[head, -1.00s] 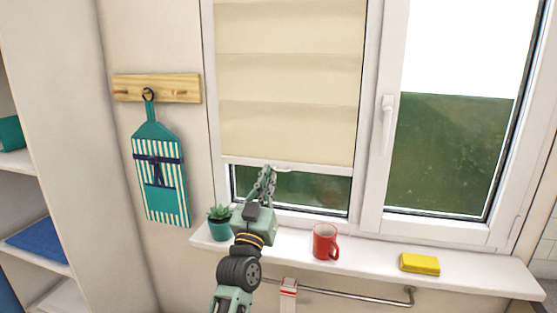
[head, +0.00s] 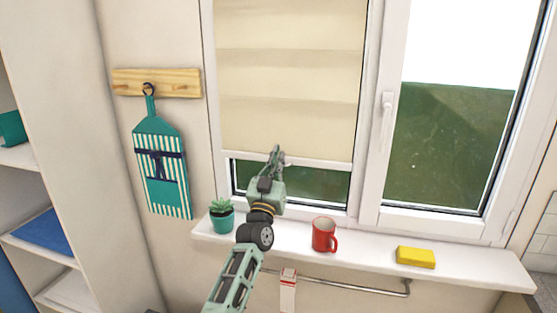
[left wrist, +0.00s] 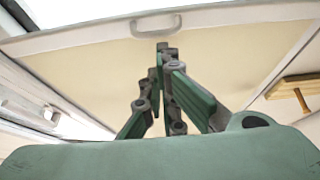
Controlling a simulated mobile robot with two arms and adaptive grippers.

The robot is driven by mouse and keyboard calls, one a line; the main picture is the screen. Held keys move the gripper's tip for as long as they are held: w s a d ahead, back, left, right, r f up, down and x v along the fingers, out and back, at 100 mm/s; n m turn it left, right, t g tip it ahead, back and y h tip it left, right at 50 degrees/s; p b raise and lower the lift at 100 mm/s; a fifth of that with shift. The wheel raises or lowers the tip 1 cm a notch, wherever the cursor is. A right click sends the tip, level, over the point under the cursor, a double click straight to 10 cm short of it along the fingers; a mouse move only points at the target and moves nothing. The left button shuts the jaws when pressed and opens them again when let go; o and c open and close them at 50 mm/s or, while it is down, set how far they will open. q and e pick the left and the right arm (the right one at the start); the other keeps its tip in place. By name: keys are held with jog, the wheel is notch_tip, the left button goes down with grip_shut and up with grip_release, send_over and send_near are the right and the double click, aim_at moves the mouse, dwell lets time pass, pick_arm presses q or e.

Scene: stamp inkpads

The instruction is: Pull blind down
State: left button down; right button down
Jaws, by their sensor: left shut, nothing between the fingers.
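The cream blind (head: 290,75) covers most of the left window pane, with dark green glass showing below its white bottom bar (head: 325,163). In the left wrist view the bar (left wrist: 80,38) carries a small grey handle (left wrist: 156,24). My left gripper (head: 277,152) is in front of the blind's lower edge, with its fingers shut and empty. In the left wrist view its fingertips (left wrist: 163,48) appear just beside the handle, not around it; I cannot tell if they touch. The gripper hides the handle in the head view. My right gripper is not in view.
The white sill (head: 370,258) holds a potted plant (head: 221,217), a red mug (head: 324,235) and a yellow sponge (head: 415,257). A metal rail (head: 350,288) runs below. A striped apron (head: 162,170) hangs from a wooden rack (head: 158,83) at left.

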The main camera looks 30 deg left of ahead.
pick_arm(q)
jog(key=shift+f, duration=0.2)
notch_tip(320, 180, down, 18)
jog(key=b, duration=1.3)
jog(key=shift+f, duration=0.1)
